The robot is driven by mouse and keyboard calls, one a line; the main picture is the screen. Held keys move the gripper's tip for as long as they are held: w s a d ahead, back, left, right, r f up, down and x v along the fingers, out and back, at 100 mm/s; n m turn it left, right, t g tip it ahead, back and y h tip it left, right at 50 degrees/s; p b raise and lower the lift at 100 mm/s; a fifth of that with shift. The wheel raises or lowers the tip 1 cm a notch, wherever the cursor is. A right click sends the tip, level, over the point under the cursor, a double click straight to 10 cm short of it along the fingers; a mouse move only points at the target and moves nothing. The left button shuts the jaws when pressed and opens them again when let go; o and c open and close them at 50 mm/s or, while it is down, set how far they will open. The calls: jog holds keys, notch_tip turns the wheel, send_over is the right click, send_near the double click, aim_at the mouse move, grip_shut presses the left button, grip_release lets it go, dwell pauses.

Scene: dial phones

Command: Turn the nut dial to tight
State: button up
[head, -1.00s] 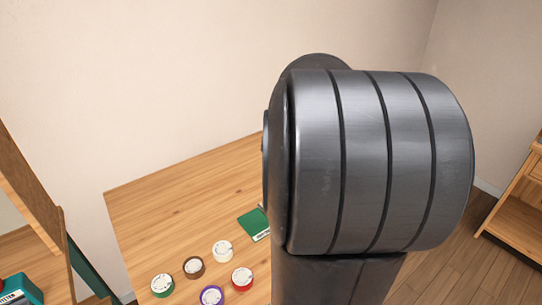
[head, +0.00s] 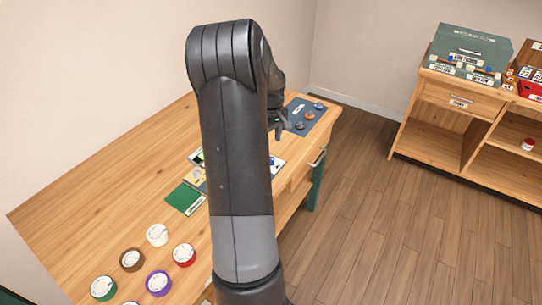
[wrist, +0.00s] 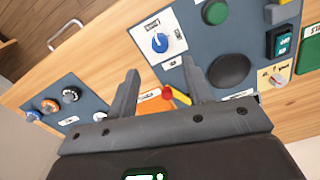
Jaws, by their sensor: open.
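My gripper (wrist: 160,70) is open and empty, its two fingers apart above the panels on the workbench. In the head view my gripper (head: 279,124) is small and dark, near the bench's far end. Between and beyond the fingers, the wrist view shows a blue dial (wrist: 160,42) on a white plate. A small red and yellow lever (wrist: 175,95) on an orange plate shows between the fingers. The labels are too small to read, so I cannot tell which is the nut dial.
The wooden workbench (head: 110,175) holds several round coloured tape-like discs (head: 158,283) and a green mat (head: 184,198). A dark round knob (wrist: 229,71) and a teal switch (wrist: 284,40) are at right in the wrist view. A shelf unit (head: 435,135) stands across open floor.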

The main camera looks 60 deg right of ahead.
notch_tip(320, 180, down, 8)
jog(key=shift+f, duration=0.1)
dwell(0.4)
jog(key=c, duration=1)
